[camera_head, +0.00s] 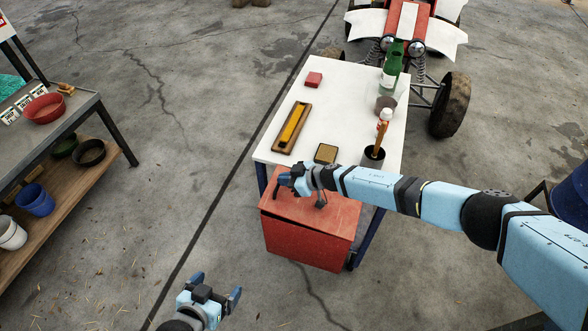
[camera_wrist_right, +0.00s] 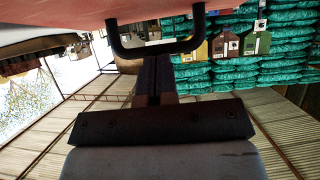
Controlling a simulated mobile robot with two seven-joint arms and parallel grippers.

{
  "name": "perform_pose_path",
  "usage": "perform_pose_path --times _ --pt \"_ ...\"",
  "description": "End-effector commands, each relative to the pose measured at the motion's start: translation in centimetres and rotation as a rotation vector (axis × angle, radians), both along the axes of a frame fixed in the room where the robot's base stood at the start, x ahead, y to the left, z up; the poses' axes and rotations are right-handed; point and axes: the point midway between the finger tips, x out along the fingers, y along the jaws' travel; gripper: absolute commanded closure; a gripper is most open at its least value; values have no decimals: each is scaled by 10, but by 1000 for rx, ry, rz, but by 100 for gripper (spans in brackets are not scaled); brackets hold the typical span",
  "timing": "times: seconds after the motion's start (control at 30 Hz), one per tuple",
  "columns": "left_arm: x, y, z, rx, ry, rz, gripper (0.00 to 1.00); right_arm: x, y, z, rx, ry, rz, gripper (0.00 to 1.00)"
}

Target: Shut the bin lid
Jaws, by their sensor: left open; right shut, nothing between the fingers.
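The red bin (camera_head: 300,246) stands on the floor at the near end of the white table. Its red lid (camera_head: 325,216) lies over the top and looks flat or nearly so; I cannot tell whether it is fully closed. The lid fills the top of the right wrist view (camera_wrist_right: 60,22), with its dark handle (camera_wrist_right: 156,50) close to my fingertips. My right gripper (camera_head: 284,182) is shut and empty above the lid's far left part; its closed fingers also show in the wrist view (camera_wrist_right: 154,66). Whether they touch the handle is unclear. My left gripper (camera_head: 216,283) is open and empty, left of the bin.
The white table (camera_head: 345,95) holds a green bottle (camera_head: 391,70), a brown tray (camera_head: 291,128), a dark cup (camera_head: 373,156) and small boxes. A workbench with bowls (camera_head: 44,108) and buckets stands left. A buggy (camera_head: 405,30) stands behind. The floor between is clear.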

Motion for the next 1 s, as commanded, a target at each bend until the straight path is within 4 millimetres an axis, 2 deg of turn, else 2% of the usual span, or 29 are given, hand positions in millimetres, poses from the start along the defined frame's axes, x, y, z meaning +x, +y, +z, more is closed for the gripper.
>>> perform_pose_path --times 0.2,0.4,0.87,1.0 --pt "0 2 1 2 0 3 5 2 8 -23 -93 26 0 100" --pt "1 3 2 3 -1 5 5 3 10 -34 -129 38 -2 100" --pt "0 1 3 1 -2 4 5 0 9 -40 -139 44 0 100" --pt "0 1 8 0 -2 3 5 0 8 -36 -139 44 0 100"
